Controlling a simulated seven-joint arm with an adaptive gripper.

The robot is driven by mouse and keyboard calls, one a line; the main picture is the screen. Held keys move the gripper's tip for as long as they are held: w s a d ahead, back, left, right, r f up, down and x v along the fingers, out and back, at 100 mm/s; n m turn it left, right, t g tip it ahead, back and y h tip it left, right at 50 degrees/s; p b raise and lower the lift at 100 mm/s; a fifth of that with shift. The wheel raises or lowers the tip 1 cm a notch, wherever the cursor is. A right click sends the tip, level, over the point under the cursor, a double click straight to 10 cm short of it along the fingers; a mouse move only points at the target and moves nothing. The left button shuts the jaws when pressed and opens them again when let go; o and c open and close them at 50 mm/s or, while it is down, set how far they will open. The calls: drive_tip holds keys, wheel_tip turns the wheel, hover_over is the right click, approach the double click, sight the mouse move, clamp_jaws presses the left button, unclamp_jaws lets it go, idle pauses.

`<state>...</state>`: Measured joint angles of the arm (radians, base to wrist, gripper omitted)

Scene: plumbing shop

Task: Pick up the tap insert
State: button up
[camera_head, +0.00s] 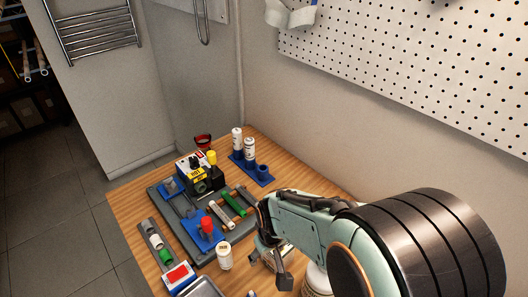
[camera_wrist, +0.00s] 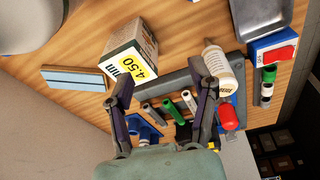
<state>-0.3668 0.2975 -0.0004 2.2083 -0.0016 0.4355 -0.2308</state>
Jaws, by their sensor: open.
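I cannot tell for certain which piece is the tap insert. One candidate is a red-topped piece in a blue holder (camera_head: 206,226), on the grey tray (camera_head: 165,213) in the head view; a red piece also shows right of my gripper in the wrist view (camera_wrist: 228,116). Green and white cylinders lie in a row on the tray (camera_head: 234,204); in the wrist view similar cylinders (camera_wrist: 168,105) show between my fingers. My gripper (camera_wrist: 161,78) is open and empty, above the tray's near side. In the head view my arm partly hides it (camera_head: 273,262).
A white bottle (camera_wrist: 222,68) stands close to my right finger in the wrist view. A box marked 450 (camera_wrist: 130,50) is beside the left finger. A blue rack with white bottles (camera_head: 250,172) stands near the wall. A pegboard (camera_head: 420,70) hangs above.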

sight(251, 292)
drive_tip(key=s+a+f, duration=0.1)
drive_tip(key=f, duration=0.1)
drive_tip(key=s+a+f+n+g, duration=0.1)
drive_tip(key=s+f, duration=0.1)
drive_tip(key=s+a+f+g, duration=0.1)
drive_tip(key=f, duration=0.2)
drive_tip(key=shift+s+n+h, duration=0.15)
drive_tip(key=shift+n+h, duration=0.15)
drive_tip(key=shift+h, duration=0.1)
drive_tip(key=shift+s+a+f, duration=0.1)
drive_tip(key=shift+a+f, duration=0.05)
drive_tip(key=shift+f, duration=0.2)
wheel_tip(251, 292, down, 6)
drive_tip(key=shift+r, duration=0.1)
drive_tip(key=c, duration=1)
